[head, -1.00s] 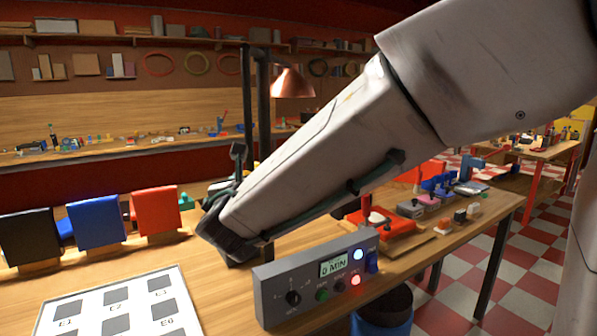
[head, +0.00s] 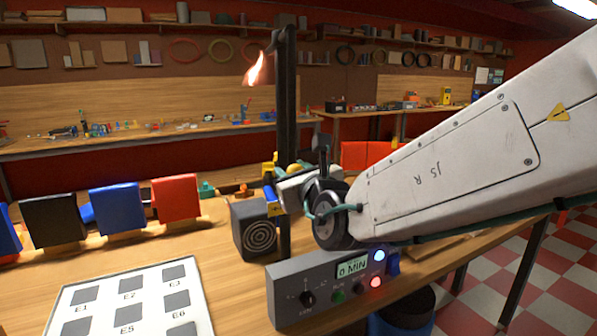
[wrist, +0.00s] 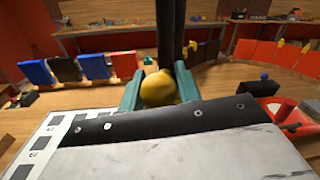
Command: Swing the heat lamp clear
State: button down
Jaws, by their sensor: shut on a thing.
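The heat lamp's copper shade (head: 256,68) hangs at the left of the top of a dark upright post (head: 287,105), with a bright orange glow on it. In the wrist view a round yellow knob (wrist: 158,89) sits between the green fingers of my gripper (wrist: 159,86), in front of dark posts (wrist: 171,35). My gripper is shut on the knob. The join between knob and lamp is hidden. In the head view my wrist partly hides the gripper beside the post.
A grey control box (head: 325,290) with a timer display and lit buttons stands below my arm. A dark box with ring markings (head: 258,232) stands close to the post.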

jog(key=shift+w+a+r, duration=0.1)
jog(key=shift+r, duration=0.2)
jog(key=c, duration=1)
grip_release()
jog(key=shift+w, duration=0.1)
jog(key=shift+c, duration=0.2)
jog(key=shift+f, duration=0.15)
jog(key=v, duration=0.7)
jog(key=shift+s, duration=0.4)
